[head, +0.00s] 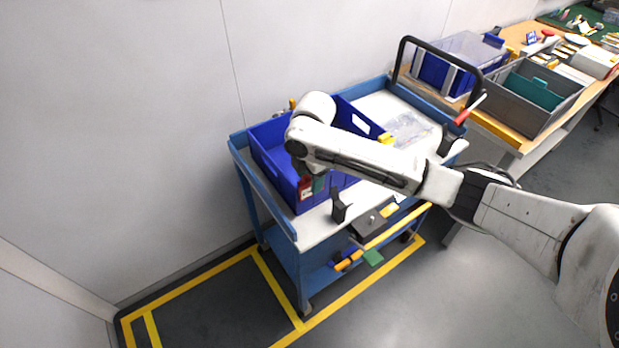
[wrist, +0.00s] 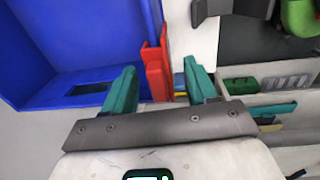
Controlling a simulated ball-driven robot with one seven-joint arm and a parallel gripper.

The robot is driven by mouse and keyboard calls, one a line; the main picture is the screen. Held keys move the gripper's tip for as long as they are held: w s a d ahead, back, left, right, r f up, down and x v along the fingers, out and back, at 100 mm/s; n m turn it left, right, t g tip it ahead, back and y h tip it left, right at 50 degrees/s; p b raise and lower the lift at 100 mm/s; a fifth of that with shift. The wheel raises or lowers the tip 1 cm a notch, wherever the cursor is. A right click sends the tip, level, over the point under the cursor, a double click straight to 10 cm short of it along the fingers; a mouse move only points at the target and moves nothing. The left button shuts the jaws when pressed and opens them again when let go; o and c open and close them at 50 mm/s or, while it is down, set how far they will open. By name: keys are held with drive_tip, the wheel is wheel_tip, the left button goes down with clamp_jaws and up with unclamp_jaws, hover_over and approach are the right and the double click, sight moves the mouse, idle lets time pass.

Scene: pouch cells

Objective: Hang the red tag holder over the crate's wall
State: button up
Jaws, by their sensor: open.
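The red tag holder (wrist: 156,72) is at the top edge of the blue crate's wall (wrist: 150,14) in the wrist view, with red parts on both sides of that edge. In the head view the holder (head: 305,190) shows at the crate's near wall (head: 285,188), upright. My gripper (wrist: 160,67) is open, its teal fingers apart on either side of the holder, with gaps visible between fingers and holder. In the head view my gripper (head: 313,181) is partly hidden by my arm. The holder's lower end is hidden in the wrist view.
The crate stands on a blue cart (head: 318,236) with a white top. A black stand (head: 338,207) is close in front of the crate. A clear bag (head: 408,128) lies to the right. A grey bin (head: 530,98) stands on the bench beyond the cart's handle (head: 440,45).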

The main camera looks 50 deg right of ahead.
wheel_tip(320, 180, up, 10)
drive_tip(key=b, duration=0.1)
drive_tip(key=shift+s, duration=0.35)
drive_tip(key=shift+a, duration=0.1)
drive_tip(key=w+a+m+t+y, duration=0.2)
drive_tip(key=a, duration=0.6)
drive_tip(key=w+a+m+t+y, duration=0.1)
drive_tip(key=w+a, duration=0.1)
drive_tip(key=a, duration=0.5)
drive_tip(key=s+a+f+m+y, duration=0.1)
drive_tip(key=s+a+f+m, duration=0.3)
drive_tip(key=a, duration=0.3)
drive_tip(key=s+f+m+g+h, duration=0.1)
drive_tip(key=s+f+m, duration=0.5)
drive_tip(key=s+f, duration=0.5)
drive_tip(key=s+d+m+g+h, duration=0.1)
drive_tip(key=s+d, duration=0.2)
drive_tip(key=s, duration=0.4)
drive_tip(key=s+d+f+m+h, duration=0.1)
drive_tip(key=s+d+h, duration=0.1)
drive_tip(key=s+d, duration=0.2)
drive_tip(key=s, duration=0.3)
drive_tip(key=shift+s+d+f+m+g, duration=0.2)
drive_tip(key=shift+s+f+m+g, duration=0.1)
drive_tip(key=shift+g, duration=0.1)
